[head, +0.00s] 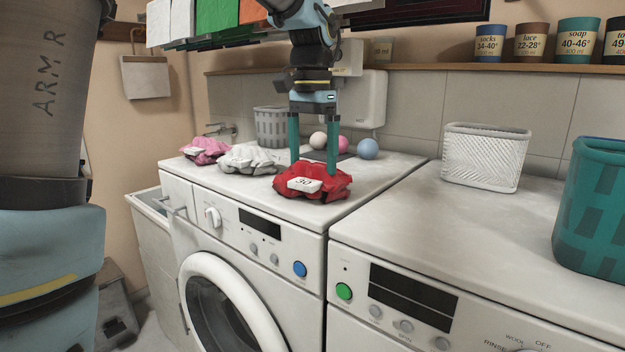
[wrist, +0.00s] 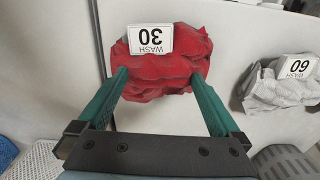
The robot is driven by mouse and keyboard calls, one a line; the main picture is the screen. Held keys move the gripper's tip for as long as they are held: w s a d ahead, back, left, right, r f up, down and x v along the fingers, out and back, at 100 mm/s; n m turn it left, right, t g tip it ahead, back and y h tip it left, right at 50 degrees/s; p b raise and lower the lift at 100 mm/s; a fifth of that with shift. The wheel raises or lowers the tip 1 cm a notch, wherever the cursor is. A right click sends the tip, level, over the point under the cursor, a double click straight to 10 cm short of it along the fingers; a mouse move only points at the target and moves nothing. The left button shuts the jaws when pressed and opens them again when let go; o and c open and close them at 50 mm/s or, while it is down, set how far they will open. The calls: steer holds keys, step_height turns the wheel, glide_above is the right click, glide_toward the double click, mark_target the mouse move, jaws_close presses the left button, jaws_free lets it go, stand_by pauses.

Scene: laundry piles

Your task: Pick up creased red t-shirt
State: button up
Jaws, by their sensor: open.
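The creased red t-shirt (head: 316,187) lies bunched on top of the left washing machine, near its front right edge. A white tag reading 30 (head: 304,184) rests on it; in the wrist view the tag reads WASH 30 (wrist: 151,39). My gripper (head: 313,162) points down over the red t-shirt with its two green fingers apart. In the wrist view the red t-shirt (wrist: 165,72) shows between and beyond the fingertips (wrist: 158,75). Nothing is held. Whether the fingertips touch the cloth I cannot tell.
A grey garment (head: 249,159) tagged 60 and a pink garment (head: 206,150) lie to the left. Several balls (head: 367,149) and a grey basket (head: 271,127) stand behind. A white basket (head: 486,157) and a teal basket (head: 596,208) stand on the right machine, whose front middle is clear.

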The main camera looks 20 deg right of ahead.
steer(key=shift+f, duration=0.1)
steer(key=shift+c, duration=0.4)
jaws_close()
stand_by(0.3)
